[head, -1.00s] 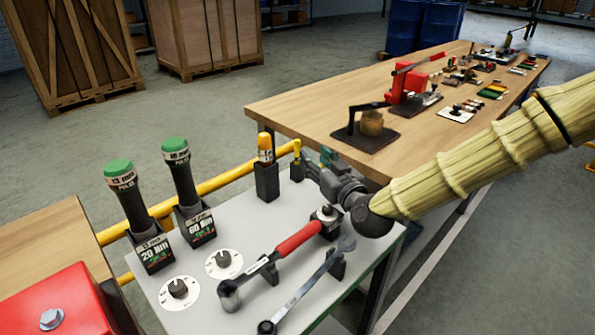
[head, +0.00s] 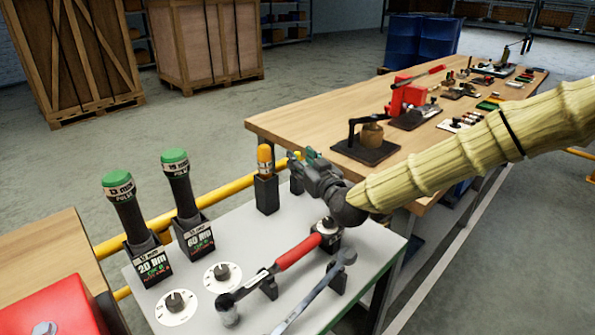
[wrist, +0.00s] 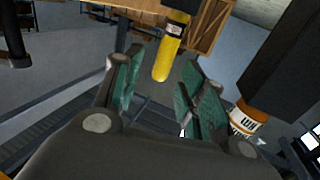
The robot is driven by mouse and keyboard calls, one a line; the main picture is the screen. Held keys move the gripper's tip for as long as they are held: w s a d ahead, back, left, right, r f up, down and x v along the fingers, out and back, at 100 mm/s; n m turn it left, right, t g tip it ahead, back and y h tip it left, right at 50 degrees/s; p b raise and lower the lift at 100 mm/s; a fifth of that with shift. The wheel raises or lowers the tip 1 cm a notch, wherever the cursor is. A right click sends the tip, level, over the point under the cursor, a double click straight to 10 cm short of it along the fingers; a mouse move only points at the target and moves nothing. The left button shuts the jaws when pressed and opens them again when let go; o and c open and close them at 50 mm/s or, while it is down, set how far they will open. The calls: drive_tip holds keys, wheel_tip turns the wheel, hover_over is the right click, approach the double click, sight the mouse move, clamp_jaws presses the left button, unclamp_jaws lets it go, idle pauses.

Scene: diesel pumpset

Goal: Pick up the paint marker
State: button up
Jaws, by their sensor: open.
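A yellow marker (wrist: 168,58) with a pale band stands in a dark holder. In the wrist view it shows between my fingers and beyond them, apart from both. My gripper (wrist: 160,95) is open, its green finger pads on either side of the marker with nothing held. In the head view my gripper (head: 310,166) is at the back edge of the grey table, and only a small part of the yellow marker (head: 297,155) shows beside it. An orange-capped marker (head: 264,154) stands in its own black holder to the left; it also shows right of my fingers in the wrist view (wrist: 246,117).
Two green-capped torque tools (head: 176,176) stand in holders at the left. A red-handled wrench (head: 298,249) and a grey spanner (head: 318,290) lie on rests in front. A yellow rail (head: 225,183) runs behind the grey table (head: 365,250). A wooden bench (head: 295,125) stands beyond.

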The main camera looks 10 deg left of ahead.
drive_tip(key=shift+x, duration=1.5)
clamp_jaws()
drive_tip(key=shift+r, duration=0.1)
wheel_tip(320, 180, up, 10)
drive_tip(key=shift+f+p, duration=0.1)
drive_tip(key=shift+p, duration=0.2)
